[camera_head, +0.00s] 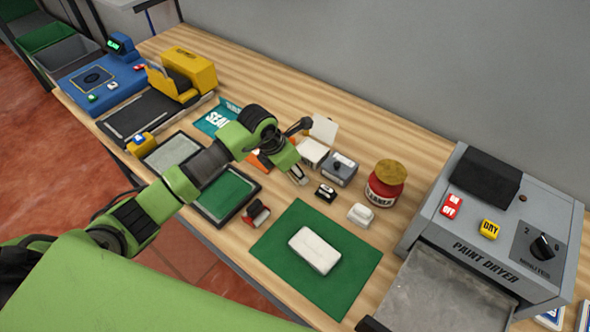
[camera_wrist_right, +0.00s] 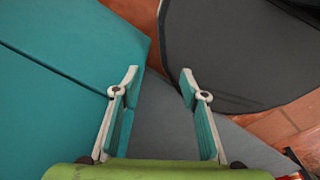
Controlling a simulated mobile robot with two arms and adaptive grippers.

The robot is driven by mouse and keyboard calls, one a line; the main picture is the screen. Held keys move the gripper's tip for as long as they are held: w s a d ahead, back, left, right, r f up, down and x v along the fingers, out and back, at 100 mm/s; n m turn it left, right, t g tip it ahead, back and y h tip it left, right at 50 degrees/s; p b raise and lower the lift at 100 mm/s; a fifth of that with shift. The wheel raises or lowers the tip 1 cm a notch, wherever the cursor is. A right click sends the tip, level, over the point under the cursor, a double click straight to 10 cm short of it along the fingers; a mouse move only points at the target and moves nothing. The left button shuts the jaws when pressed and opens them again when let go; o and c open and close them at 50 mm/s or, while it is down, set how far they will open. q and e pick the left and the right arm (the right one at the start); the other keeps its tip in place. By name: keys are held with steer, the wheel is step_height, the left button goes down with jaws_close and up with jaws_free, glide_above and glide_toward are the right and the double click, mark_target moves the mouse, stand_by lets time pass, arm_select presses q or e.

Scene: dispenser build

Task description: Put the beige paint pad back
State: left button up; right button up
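A small pale block (camera_head: 361,214), which looks like the beige paint pad, sits on the wooden table just beyond the green mat (camera_head: 283,228). My left gripper (camera_head: 299,178) is low over the table, to the left of a black pad (camera_head: 326,193) and the pale block, apart from the pale block. Its fingers are small and partly hidden by its own arm, so I cannot tell whether they are open. My right gripper (camera_wrist_right: 160,90) is open and empty in the right wrist view, away from the table's objects.
A white block (camera_head: 316,250) lies on the green mat. A red-and-black pad (camera_head: 256,214) is left of it. A red jar (camera_head: 385,185), grey box (camera_head: 339,170) and white box (camera_head: 312,152) stand behind. The paint dryer (camera_head: 500,235) is right; dark trays (camera_head: 225,192) are left.

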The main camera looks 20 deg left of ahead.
arm_select(q)
steer(key=shift+f+b, duration=0.4)
steer(key=shift+f, duration=0.1)
steer(key=o, duration=1.7)
steer(key=shift+c, duration=0.2)
steer(key=shift+r+p, duration=2.7)
steer(key=shift+r, duration=1.4)
steer(key=shift+f, duration=0.1)
